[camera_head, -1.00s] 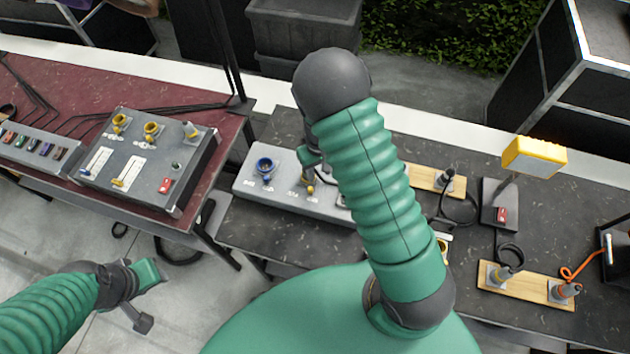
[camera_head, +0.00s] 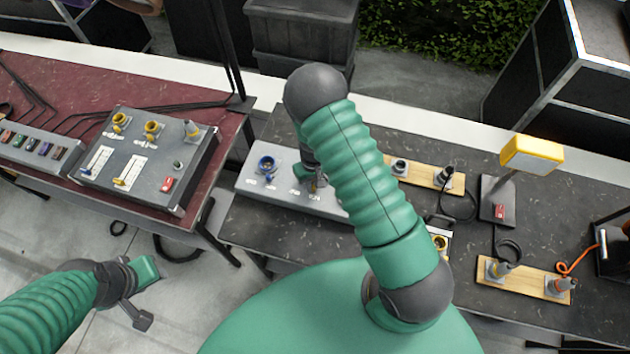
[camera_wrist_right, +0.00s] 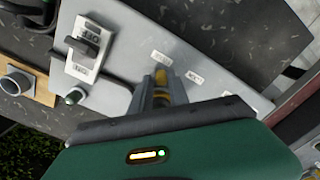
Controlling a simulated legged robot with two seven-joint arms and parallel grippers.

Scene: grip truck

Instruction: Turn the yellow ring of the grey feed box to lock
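The grey feed box (camera_head: 247,184) lies on the middle table, with a blue ring (camera_head: 267,163) at its left end. My right gripper (camera_head: 313,181) is over the box's front part, partly hidden by my own arm. In the right wrist view, the grey fingers (camera_wrist_right: 160,92) reach down to the box face (camera_wrist_right: 205,70), with a yellow part (camera_wrist_right: 163,76) at and between their tips. The fingers hide most of this yellow ring, so its turn position and the grip on it are unclear. My left gripper (camera_head: 140,295) hangs away from the tables at lower left.
A control box (camera_head: 150,170) stands on the red table at left. Boards with plugs (camera_head: 525,281) and a yellow lamp (camera_head: 532,154) are on the right. My right arm crosses above the middle table.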

